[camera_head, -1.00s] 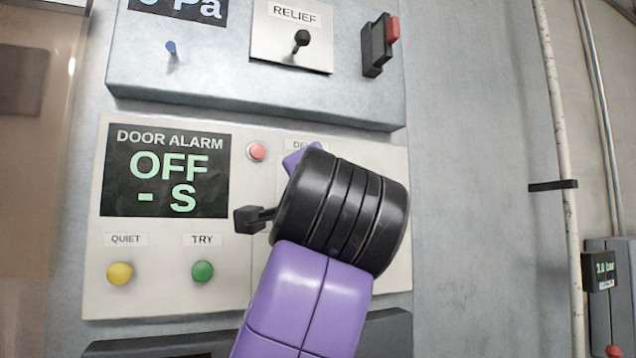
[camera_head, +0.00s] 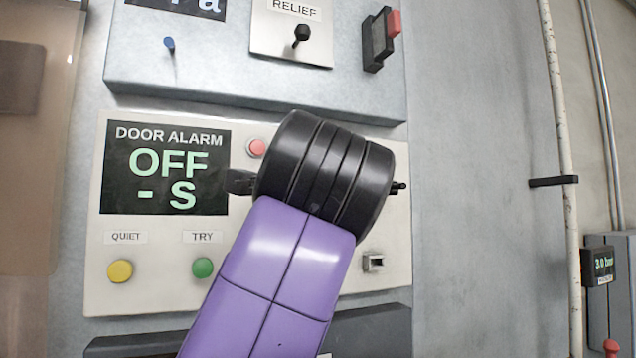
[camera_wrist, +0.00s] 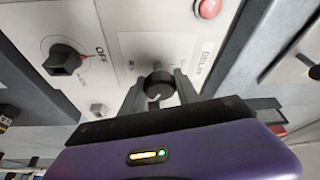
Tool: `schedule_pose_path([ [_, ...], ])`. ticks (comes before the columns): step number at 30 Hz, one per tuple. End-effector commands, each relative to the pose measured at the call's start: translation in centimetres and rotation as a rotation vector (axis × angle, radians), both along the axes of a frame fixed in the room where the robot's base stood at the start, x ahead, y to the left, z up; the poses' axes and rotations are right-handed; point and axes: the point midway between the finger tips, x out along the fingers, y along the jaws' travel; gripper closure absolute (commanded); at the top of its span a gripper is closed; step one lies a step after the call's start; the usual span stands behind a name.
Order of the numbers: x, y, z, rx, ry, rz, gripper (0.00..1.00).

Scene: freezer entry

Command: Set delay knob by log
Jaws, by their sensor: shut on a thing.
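The round black delay knob (camera_wrist: 158,82) sits on a pale plate in the wrist view, beside the printed word DELAY. My gripper (camera_wrist: 160,94) has one finger on each side of the knob and is shut on it. In the head view my arm hides the knob. The door alarm display (camera_head: 165,167) reads "OFF" and "- S". Any scale marks around the knob are too small to read. No log is visible in either view.
A black selector knob (camera_wrist: 64,60) marked OFF is on the same panel. A red button (camera_head: 256,148), a yellow QUIET button (camera_head: 120,271), a green TRY button (camera_head: 203,268) and a small metal switch (camera_head: 373,262) are nearby. The RELIEF lever (camera_head: 302,35) sits above.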

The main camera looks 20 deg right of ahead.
Motion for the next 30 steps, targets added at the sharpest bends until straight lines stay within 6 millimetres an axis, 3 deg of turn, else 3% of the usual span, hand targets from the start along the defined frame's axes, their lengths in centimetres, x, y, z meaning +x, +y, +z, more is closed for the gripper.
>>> schedule_pose_path([
  [1, 0.0, 0.0, -0.2, 0.000, 0.003, -0.001, 1.00],
  [2, 0.0, -0.1, -0.2, 0.000, 0.003, -0.001, 0.60],
  [5, 0.0, 0.0, -0.1, 0.000, 0.003, -0.001, 0.41],
  [17, -0.5, 0.2, -0.1, -0.001, -0.001, 0.000, 0.41],
  [30, -6.3, 2.6, -0.9, -0.001, 0.001, 0.002, 0.41],
])
